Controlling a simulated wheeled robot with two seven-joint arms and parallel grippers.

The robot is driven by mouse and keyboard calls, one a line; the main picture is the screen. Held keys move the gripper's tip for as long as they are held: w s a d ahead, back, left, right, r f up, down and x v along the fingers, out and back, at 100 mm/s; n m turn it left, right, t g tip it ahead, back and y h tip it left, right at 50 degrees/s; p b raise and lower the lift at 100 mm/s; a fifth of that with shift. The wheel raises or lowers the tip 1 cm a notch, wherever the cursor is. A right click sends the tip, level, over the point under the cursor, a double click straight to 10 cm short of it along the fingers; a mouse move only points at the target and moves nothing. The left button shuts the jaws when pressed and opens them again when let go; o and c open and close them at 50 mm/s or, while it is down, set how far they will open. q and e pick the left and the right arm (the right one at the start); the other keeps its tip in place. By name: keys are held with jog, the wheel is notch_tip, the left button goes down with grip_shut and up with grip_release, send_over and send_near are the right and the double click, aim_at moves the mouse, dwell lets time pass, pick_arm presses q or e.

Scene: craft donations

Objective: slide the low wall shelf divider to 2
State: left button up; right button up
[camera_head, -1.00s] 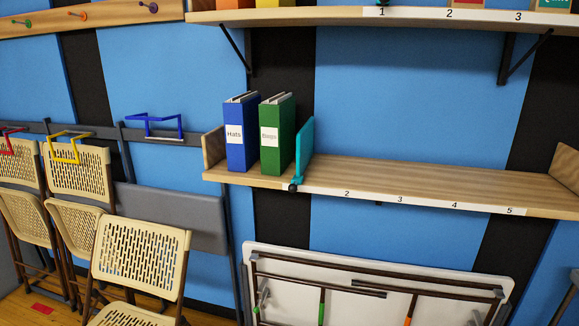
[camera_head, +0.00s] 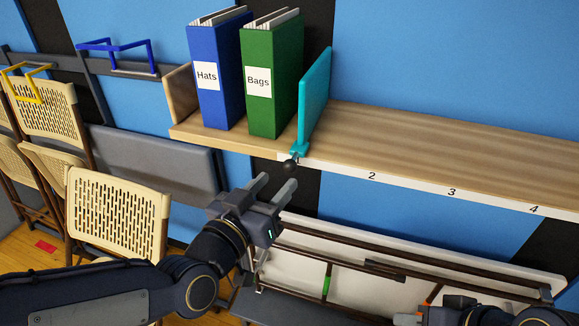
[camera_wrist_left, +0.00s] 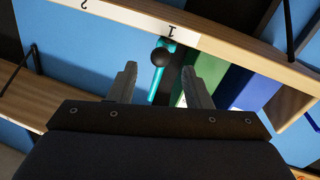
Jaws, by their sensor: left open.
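The teal divider (camera_head: 315,100) stands upright on the low wall shelf (camera_head: 420,145), just right of the green Bags binder (camera_head: 270,80). Its dark round knob (camera_head: 291,164) hangs at the shelf's front edge. The label 2 (camera_head: 372,176) is to its right. In the left wrist view the knob (camera_wrist_left: 160,56) is near the label 1 (camera_wrist_left: 170,30). My left gripper (camera_head: 275,187) is open and empty, just below the knob. In the wrist view the knob appears between and beyond the two fingers, apart from them. My right gripper (camera_head: 407,319) shows only partly at the bottom edge.
The blue Hats binder (camera_head: 215,75) stands left of the Bags binder. The shelf right of the divider is clear. Below are a folded white table (camera_head: 520,279) and a tan folding chair (camera_head: 118,215).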

aim_at(287, 171)
pick_arm(q)
jog(key=x, duration=0.6)
jog(key=shift+w+d+p, duration=0.1)
jog(key=shift+w+p, duration=0.15)
jog(key=shift+p, duration=0.1)
grip_shut()
